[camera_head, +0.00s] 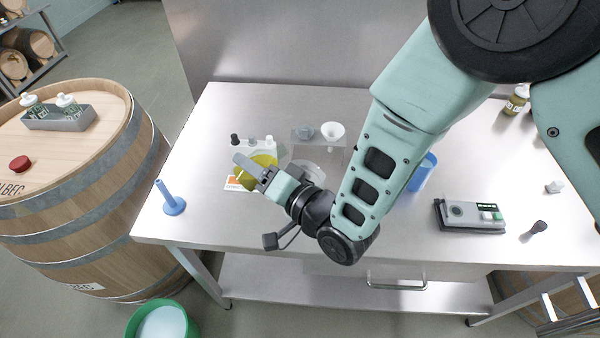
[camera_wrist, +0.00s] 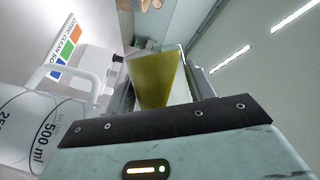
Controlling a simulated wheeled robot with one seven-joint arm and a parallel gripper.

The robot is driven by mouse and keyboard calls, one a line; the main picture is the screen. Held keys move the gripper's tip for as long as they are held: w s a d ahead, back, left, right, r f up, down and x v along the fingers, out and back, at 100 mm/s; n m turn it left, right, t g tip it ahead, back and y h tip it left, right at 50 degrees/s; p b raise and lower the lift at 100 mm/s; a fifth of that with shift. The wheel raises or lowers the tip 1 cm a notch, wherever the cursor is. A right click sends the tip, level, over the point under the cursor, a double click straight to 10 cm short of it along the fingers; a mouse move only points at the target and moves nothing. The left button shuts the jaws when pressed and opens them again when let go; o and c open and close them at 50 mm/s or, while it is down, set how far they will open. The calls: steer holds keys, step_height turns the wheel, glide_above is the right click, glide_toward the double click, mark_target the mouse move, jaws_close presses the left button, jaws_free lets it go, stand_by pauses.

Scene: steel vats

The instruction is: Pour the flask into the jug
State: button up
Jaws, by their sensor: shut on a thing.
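The flask (camera_head: 260,167) holds yellow-green liquid. My gripper (camera_head: 262,176) is shut on it above the left part of the steel table. In the wrist view the flask (camera_wrist: 155,78) shows between the fingers, its outline widening toward one end. The clear jug (camera_head: 306,170) stands just right of the gripper in the head view, partly hidden by my wrist. In the wrist view the jug (camera_wrist: 38,122) is at the left, with a handle and a 500 ml mark. I cannot make out any liquid in it.
Small bottles (camera_head: 235,140) stand behind the flask, with a white funnel (camera_head: 333,132) to their right. A blue container (camera_head: 424,172) and a grey scale (camera_head: 470,215) are at the right. A barrel (camera_head: 75,230) stands left.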

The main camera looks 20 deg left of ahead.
steer(key=shift+s+a+f+m+y, duration=0.15)
steer(key=shift+m+y, duration=0.25)
steer(key=shift+m, duration=0.5)
stand_by(0.3)
steer(key=shift+w+d+r+m+t+y+b, duration=0.3)
steer(key=shift+w+d+r+m+b, duration=0.2)
steer(key=shift+m+b, duration=0.4)
steer(key=shift+r+m+t+y+b, duration=0.3)
steer(key=shift+r+m+b, duration=0.2)
steer(key=shift+m+b, duration=0.4)
stand_by(1.1)
steer(key=shift+d+f+m+t+b, duration=0.1)
steer(key=shift+f+m+t+b, duration=0.2)
steer(key=shift+m+b, duration=0.8)
stand_by(0.4)
steer(key=shift+w+d+f+m+t+y+b, duration=0.15)
steer(key=shift+f+m+b, duration=0.3)
steer(key=shift+b, duration=0.65)
steer(key=shift+w+f+m+t+y+b, duration=0.2)
steer(key=shift+f+b, duration=0.4)
steer(key=shift+b, duration=0.45)
steer(key=shift+s+r+m, duration=0.1)
steer(key=shift+r+m, duration=0.2)
steer(key=shift+m, duration=0.15)
